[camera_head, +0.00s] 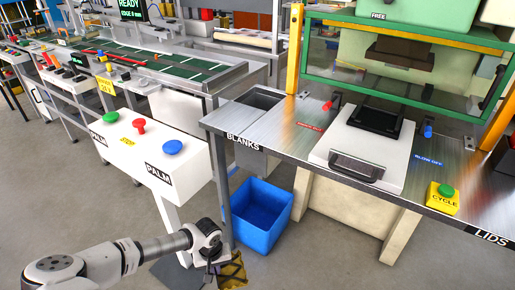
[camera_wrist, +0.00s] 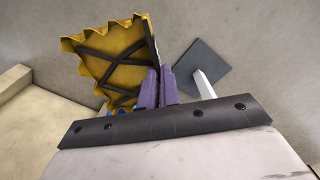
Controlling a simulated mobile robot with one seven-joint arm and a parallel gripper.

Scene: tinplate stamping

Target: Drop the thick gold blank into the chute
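A gold piece with a scalloped edge and dark crossing bands (camera_wrist: 112,62), which I take to be the gold blank, is in my gripper. My gripper's purple fingers (camera_wrist: 160,88) are close together on its edge in the wrist view. In the head view the gold piece (camera_head: 233,272) hangs at the end of my arm, low at the bottom middle, and my gripper (camera_head: 222,262) is partly hidden there. A rectangular opening (camera_head: 258,98) lies in the metal bench top by the BLANKS label. No opening is labelled as a chute, so I cannot tell which is the chute.
A blue bin (camera_head: 262,212) stands on the floor under the bench's left end. The metal bench (camera_head: 290,135) carries a white press plate (camera_head: 352,160) and a green CYCLE button (camera_head: 446,191). A white palm-button console (camera_head: 152,165) stands left. Open floor lies around my gripper.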

